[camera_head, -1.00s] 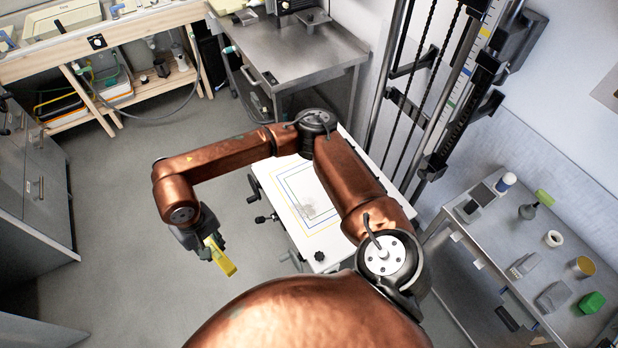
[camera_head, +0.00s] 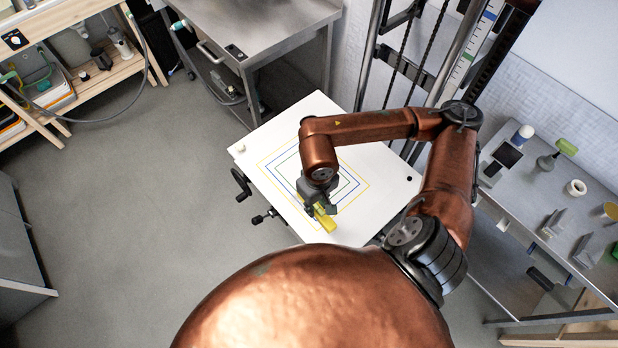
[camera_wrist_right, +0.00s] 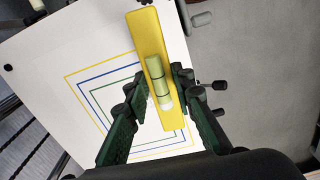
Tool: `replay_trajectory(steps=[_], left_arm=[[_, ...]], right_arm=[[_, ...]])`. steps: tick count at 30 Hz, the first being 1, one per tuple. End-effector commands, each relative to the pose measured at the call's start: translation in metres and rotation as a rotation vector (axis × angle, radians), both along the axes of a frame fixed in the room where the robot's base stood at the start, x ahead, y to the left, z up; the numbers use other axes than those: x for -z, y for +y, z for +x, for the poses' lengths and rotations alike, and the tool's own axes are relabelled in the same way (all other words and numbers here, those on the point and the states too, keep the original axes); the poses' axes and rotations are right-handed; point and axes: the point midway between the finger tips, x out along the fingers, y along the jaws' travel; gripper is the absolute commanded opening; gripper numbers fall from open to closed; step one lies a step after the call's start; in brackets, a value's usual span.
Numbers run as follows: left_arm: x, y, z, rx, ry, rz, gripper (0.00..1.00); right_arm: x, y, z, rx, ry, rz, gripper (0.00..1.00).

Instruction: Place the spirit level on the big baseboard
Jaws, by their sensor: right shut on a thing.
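The spirit level is a yellow bar with a pale green vial; it shows in the head view (camera_head: 326,221) and the right wrist view (camera_wrist_right: 151,45). My right gripper (camera_head: 318,207) is shut on it, with one finger on each side in the right wrist view (camera_wrist_right: 153,88). The big baseboard (camera_head: 262,140) is a white board with nested yellow, blue and dark green rectangles; it also shows in the right wrist view (camera_wrist_right: 92,40). The gripper and level are over the board's near part. I cannot tell whether the level touches it. My left gripper is not in view.
A steel side table (camera_head: 510,205) with several small items stands at the right. The enlarger column (camera_head: 465,55) rises behind the board. A crank handle (camera_head: 241,184) and a knob (camera_head: 268,215) stick out at the board's left edge. A steel bench (camera_head: 270,35) stands at the back.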

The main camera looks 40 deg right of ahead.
Motion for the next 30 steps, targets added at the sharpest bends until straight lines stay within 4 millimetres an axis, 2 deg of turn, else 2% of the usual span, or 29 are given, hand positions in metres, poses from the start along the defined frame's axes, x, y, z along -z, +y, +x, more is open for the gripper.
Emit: replay_trajectory(steps=[1, 4, 8, 11, 14, 23, 24, 30], left_arm=[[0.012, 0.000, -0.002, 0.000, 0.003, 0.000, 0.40], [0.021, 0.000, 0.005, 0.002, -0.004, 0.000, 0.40], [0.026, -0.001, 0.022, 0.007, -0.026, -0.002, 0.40], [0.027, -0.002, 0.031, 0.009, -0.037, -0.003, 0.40], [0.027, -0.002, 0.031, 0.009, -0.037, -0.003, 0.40], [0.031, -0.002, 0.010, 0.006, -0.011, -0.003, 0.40], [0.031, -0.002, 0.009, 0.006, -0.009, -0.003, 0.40], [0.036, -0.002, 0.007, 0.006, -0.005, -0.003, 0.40]], right_arm=[[0.015, -0.014, -0.014, -0.006, 0.007, -0.005, 0.00], [0.023, -0.030, -0.031, -0.034, 0.006, -0.003, 0.00], [0.028, -0.040, -0.044, -0.059, 0.002, -0.001, 0.00], [0.030, -0.042, -0.045, -0.068, -0.002, 0.003, 0.00], [0.035, -0.040, -0.033, -0.072, -0.004, 0.007, 0.00], [0.065, -0.030, 0.036, -0.071, -0.003, 0.008, 0.00], [0.070, -0.029, 0.046, -0.070, -0.002, 0.008, 0.00], [0.105, -0.026, 0.072, -0.071, 0.001, 0.007, 0.00]])
